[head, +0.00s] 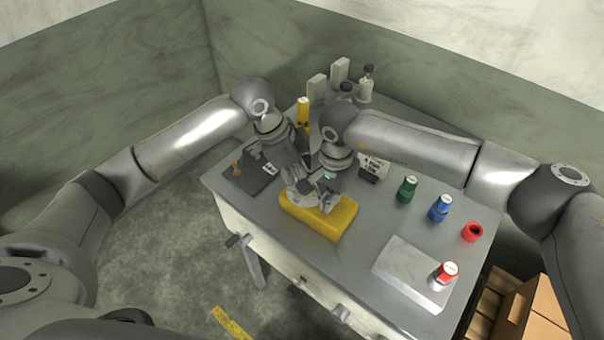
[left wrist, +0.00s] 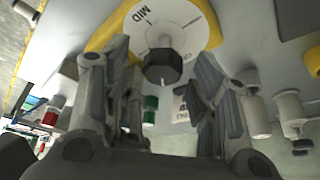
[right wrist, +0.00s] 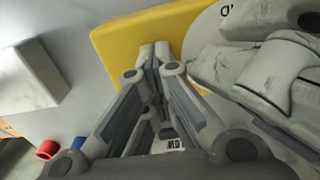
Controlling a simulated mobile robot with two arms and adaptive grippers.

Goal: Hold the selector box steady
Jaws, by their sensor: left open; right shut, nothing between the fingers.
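The yellow selector box (head: 337,222) sits near the front edge of the grey table. In the left wrist view its round white dial plate (left wrist: 190,22), marked MID, carries a dark knob (left wrist: 163,66). My left gripper (left wrist: 160,75) is open, with its fingers to either side of the knob in that view; I cannot tell if they touch it. My right gripper (head: 326,200) is shut and empty. In the right wrist view its fingertips (right wrist: 155,48) overlap the yellow box (right wrist: 120,48); contact is unclear. The grippers hide part of the box in the head view.
Green (head: 407,189), blue (head: 440,208) and red (head: 472,232) pieces stand on the table's right part. A pale plate (head: 405,270) with a red-topped piece (head: 446,272) lies at the front right. A dark pad (head: 250,178) lies left; bottles (head: 365,88) stand behind.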

